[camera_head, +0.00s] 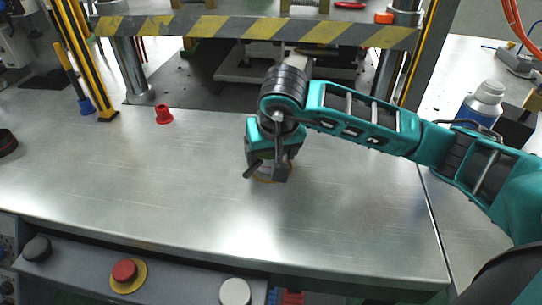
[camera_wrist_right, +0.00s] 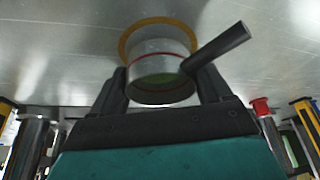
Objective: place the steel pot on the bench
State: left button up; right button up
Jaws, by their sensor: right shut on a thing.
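The steel pot (camera_wrist_right: 158,58) is a small silver cylinder with a red line around it and a dark handle (camera_wrist_right: 215,53) sticking out to one side. My right gripper (camera_wrist_right: 160,88) has a finger on each side of the pot and is shut on it. A yellow-orange ring (camera_wrist_right: 127,42) on the metal bench (camera_wrist_right: 60,50) shows around the pot's far end. I cannot tell whether the pot touches the bench. In the head view my right gripper (camera_head: 270,172) points down over the bench (camera_head: 170,180) and hides most of the pot. My left gripper is not in view.
A red cup-like part (camera_head: 164,115) stands on the bench to the left. Behind is the press frame with a striped bar (camera_head: 260,28) and steel columns (camera_head: 134,70). A bottle (camera_head: 484,103) stands at right. A button panel (camera_head: 125,272) runs along the front. The bench's left middle is clear.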

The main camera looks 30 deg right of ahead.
jog(key=shift+f, duration=0.5)
jog(key=shift+f, duration=0.2)
jog(key=o, duration=1.1)
jog(key=shift+r, duration=0.1)
jog(key=shift+r, duration=0.2)
jog(key=p+v, duration=0.1)
jog(key=v, duration=1)
jog(key=shift+s+r, duration=0.15)
jog(key=shift+r, duration=0.25)
